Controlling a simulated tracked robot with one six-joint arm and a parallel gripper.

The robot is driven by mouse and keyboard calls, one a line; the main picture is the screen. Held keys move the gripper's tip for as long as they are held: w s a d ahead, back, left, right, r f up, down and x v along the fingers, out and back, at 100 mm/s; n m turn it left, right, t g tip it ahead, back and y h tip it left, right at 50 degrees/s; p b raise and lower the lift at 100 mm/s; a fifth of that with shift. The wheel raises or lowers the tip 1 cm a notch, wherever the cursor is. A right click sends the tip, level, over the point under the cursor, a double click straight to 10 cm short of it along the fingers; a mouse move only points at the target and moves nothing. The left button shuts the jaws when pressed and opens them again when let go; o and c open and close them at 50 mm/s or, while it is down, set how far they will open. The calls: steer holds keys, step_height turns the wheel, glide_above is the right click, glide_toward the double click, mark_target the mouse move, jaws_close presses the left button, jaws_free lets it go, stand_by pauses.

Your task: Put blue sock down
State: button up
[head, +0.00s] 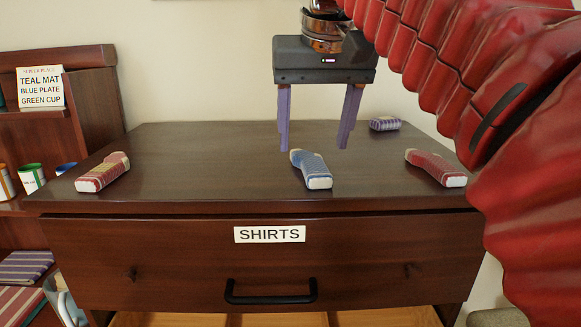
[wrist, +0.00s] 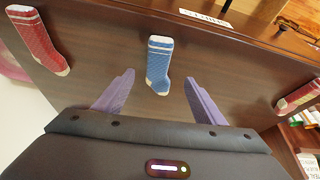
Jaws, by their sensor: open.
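The blue sock (head: 311,169), with white bands at its cuff and toe, lies flat on the dark dresser top (head: 230,160) near the middle. It also shows in the wrist view (wrist: 159,64), ahead of and between my fingertips. My gripper (head: 316,147) is open and empty, with its two purple fingers pointing down above the dresser top just behind the sock. In the wrist view (wrist: 158,80) the fingers stand apart on either side of the sock's toe end, not touching it.
Red socks lie at the left (head: 104,172) and right (head: 436,168) of the top. A purple sock (head: 384,124) lies at the back right. The front drawer bears a "SHIRTS" label (head: 269,234) and black handle (head: 271,291). A shelf with cups stands left. Bare top separates the socks.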

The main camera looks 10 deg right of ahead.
mark_target(309, 161)
steer(key=shift+w+x, duration=0.15)
steer(key=shift+x, duration=1.15)
steer(key=shift+w+x, duration=0.15)
steer(key=shift+x, duration=1.15)
steer(key=shift+r, duration=0.1)
steer(key=shift+c, duration=0.6)
steer(key=c, duration=1.1)
steer(key=shift+r, duration=0.15)
steer(key=shift+r, duration=4.85)
